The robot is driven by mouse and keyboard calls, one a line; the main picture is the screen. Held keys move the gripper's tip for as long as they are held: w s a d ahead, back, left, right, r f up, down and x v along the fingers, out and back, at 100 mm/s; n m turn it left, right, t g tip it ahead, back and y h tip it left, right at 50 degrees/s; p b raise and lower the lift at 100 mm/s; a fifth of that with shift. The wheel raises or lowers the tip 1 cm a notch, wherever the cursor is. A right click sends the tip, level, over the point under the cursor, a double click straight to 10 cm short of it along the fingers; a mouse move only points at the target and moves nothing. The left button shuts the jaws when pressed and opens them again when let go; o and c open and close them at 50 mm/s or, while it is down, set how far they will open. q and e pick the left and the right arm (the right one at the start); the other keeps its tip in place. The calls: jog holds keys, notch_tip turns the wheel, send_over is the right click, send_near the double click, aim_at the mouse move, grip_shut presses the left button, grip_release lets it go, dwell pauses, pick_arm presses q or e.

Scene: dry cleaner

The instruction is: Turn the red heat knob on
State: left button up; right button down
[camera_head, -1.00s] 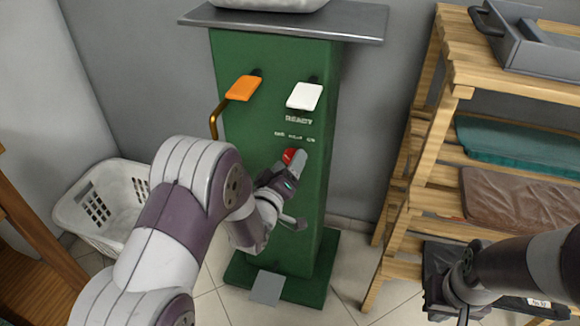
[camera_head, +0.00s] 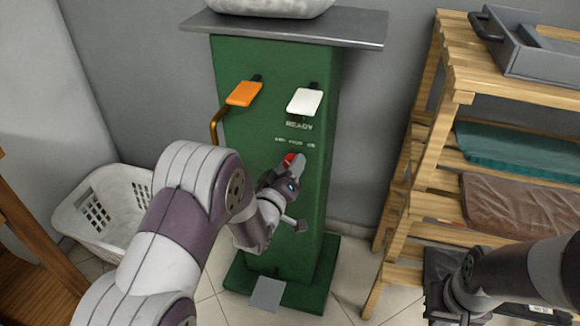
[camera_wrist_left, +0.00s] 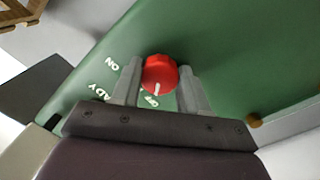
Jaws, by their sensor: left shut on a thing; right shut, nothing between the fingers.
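The red heat knob (camera_head: 289,160) sits on the front of the green machine, below the printed lettering. In the left wrist view the knob (camera_wrist_left: 158,72) is between the two grey fingers of my left gripper (camera_wrist_left: 160,84), which is shut on it. The knob's white mark points toward the "OFF" lettering (camera_wrist_left: 151,101); "ON" (camera_wrist_left: 112,65) is printed to the left. In the head view my left gripper (camera_head: 294,165) partly hides the knob. My right gripper (camera_head: 458,302) is low at the right, away from the machine, shut and empty.
An orange paddle (camera_head: 244,93) and a white paddle (camera_head: 305,101) stick out above the knob. A grey pedal (camera_head: 267,294) is at the machine's foot. A wooden shelf (camera_head: 455,75) stands right, a white basket (camera_head: 98,210) left.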

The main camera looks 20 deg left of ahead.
pick_arm(q)
jog(key=shift+m+g+y+p, duration=0.25)
jog(key=shift+m+p, duration=0.4)
jog(key=shift+m, duration=3.35)
jog(key=shift+m+g+y+p, duration=0.15)
jog(key=shift+m+y+p, duration=0.35)
jog(key=shift+m, duration=3.5)
jog(key=o, duration=1.1)
jog(key=shift+r, duration=0.1)
jog(key=shift+c, duration=0.2)
jog(key=shift+s, duration=0.1)
jog(key=s+p, duration=0.3)
jog(key=s, duration=0.9)
jog(key=shift+s+a+r, duration=0.25)
jog(key=shift+r, duration=0.2)
